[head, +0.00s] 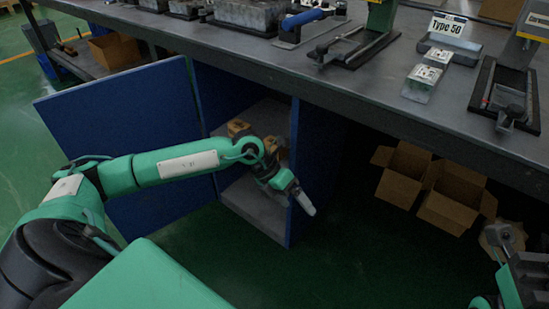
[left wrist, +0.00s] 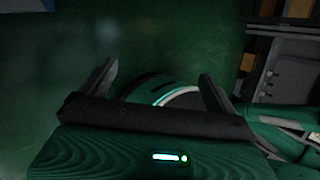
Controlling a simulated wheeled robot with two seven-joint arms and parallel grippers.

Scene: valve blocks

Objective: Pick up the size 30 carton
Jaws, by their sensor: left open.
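A small brown carton (head: 238,128) is on the shelf inside the open blue cabinet under the workbench. Another brown carton (head: 283,153) shows partly behind my left arm. I cannot read a size on either. My left gripper (head: 304,200) is in front of the cabinet opening, by its right panel, and points down to the right. In the left wrist view its two fingers (left wrist: 159,88) are spread with nothing between them. Brown cartons (left wrist: 249,56) show at the right edge there. My right gripper (head: 503,248) is partly in view at the lower right; its jaws are unclear.
The blue cabinet door (head: 125,130) stands open to the left, and the right panel (head: 311,165) borders the opening. Open cardboard boxes (head: 404,172) are under the bench (head: 385,85). Metal blocks (head: 421,84) and a "Type 50" sign (head: 447,29) stand on top.

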